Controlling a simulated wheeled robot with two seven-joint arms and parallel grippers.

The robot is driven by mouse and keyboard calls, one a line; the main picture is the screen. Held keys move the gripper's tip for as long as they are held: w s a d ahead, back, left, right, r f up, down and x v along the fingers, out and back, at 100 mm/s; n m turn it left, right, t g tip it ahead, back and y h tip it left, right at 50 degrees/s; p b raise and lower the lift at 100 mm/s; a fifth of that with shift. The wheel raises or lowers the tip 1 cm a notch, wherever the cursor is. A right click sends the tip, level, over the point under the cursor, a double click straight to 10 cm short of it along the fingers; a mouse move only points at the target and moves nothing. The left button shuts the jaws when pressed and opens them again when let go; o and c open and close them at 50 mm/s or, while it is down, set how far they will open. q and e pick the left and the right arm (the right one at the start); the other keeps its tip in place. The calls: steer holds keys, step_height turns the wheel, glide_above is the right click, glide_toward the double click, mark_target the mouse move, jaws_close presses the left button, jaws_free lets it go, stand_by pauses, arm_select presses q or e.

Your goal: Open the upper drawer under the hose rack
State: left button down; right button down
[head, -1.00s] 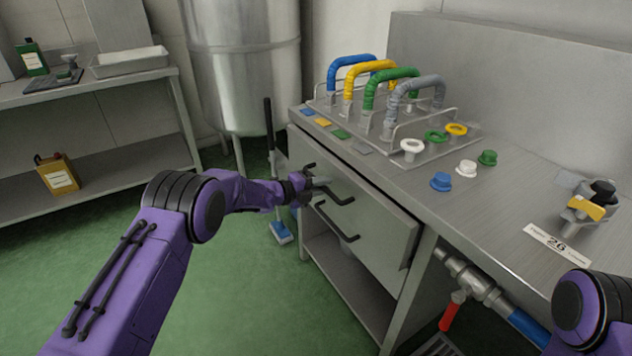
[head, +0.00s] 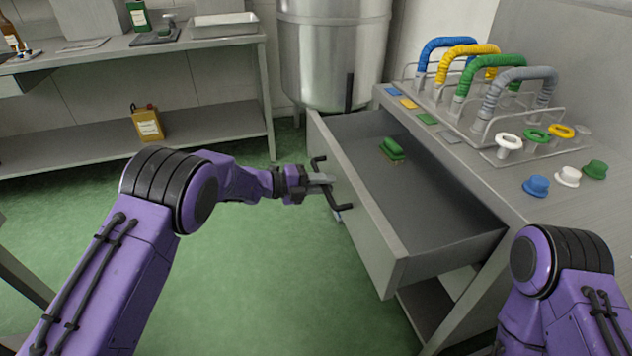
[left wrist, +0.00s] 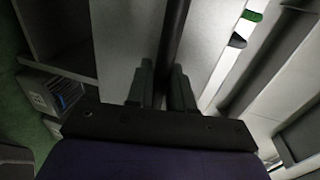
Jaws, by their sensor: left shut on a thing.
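The upper drawer (head: 362,208) under the hose rack (head: 490,140) stands pulled well out. Its grey inside shows, with a green brush-like item (head: 392,149) lying toward the back left. My left gripper (head: 321,180) is shut on the drawer's black bar handle (head: 340,203), at the front face. In the left wrist view the two fingers (left wrist: 162,88) lie on either side of the dark handle bar (left wrist: 176,35). The lower drawer is hidden behind the open one. My right arm shows at the lower right, its gripper out of frame.
Blue, white and green caps (head: 567,177) stand on the steel counter. A steel tank (head: 335,55) is behind. A shelf bench (head: 190,121) with a yellow can (head: 147,123) is at the back left. Green floor left of the drawer is clear.

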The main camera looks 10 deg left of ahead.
arm_select(q)
steer(key=shift+s+a+f, duration=0.15)
steer(key=shift+s+a, duration=0.1)
steer(key=shift+s, duration=0.05)
steer(key=c, duration=1.1)
jaws_free()
steer(key=shift+c, duration=0.2)
steer(key=v, duration=1)
steer(key=shift+a, duration=0.3)
